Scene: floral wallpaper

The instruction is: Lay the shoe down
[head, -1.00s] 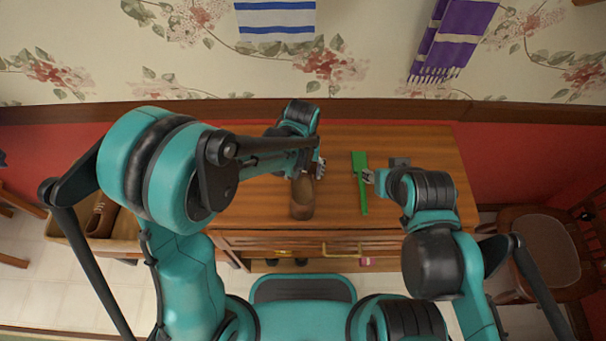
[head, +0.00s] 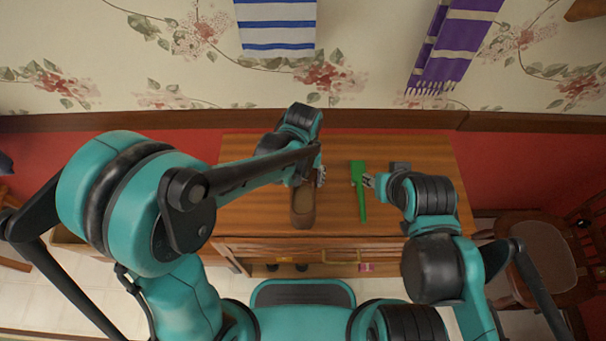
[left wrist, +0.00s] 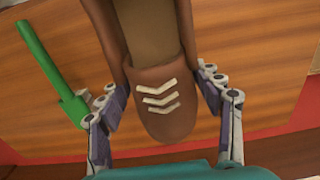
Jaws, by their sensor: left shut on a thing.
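A brown shoe (head: 303,211) is at the middle of the wooden table top, opening facing up and heel end towards me. In the left wrist view its rounded toe (left wrist: 168,112) carries white chevrons. My left gripper (head: 306,177) is shut on the shoe near the toe; the left wrist view shows a finger on each side of it (left wrist: 163,88). I cannot tell whether the sole rests fully on the wood. My right gripper (head: 369,181) is beside a green long-handled tool (head: 361,185); its jaws are too small to read.
A brown chair (head: 538,246) stands at the right. Striped (head: 277,28) and purple (head: 452,45) cloths hang on the wall.

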